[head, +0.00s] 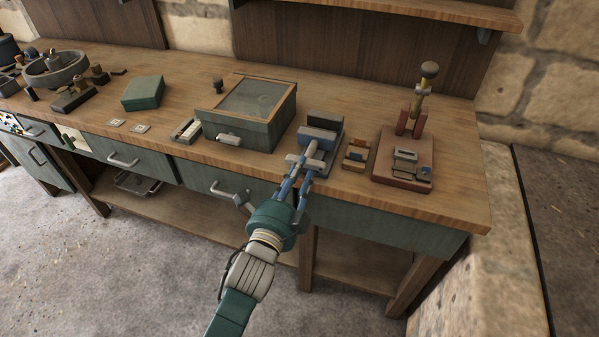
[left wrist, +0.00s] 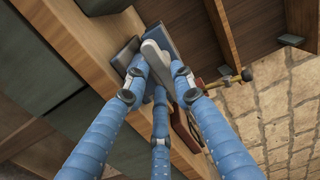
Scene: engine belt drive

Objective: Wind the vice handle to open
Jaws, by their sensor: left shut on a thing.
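The vice (head: 325,123), a small blue-grey block with jaws, stands near the front edge of the wooden bench. Its light grey handle or screw end (head: 311,148) sticks out toward me. My left gripper (head: 307,161), with blue fingers, is shut on the vice handle. In the left wrist view, the fingers (left wrist: 159,75) close around the pale grey handle (left wrist: 155,52), with the blue vice body behind it. The fingers hide part of the handle, and I cannot tell how wide the jaw gap is. My right gripper is not in view.
A green glass-topped case (head: 245,132) stands left of the vice. A small wooden block holder (head: 356,154) and a red-brown stand (head: 403,175) with a brass post are close on the right. A drawer handle (head: 222,190) juts out below the bench top (head: 455,190).

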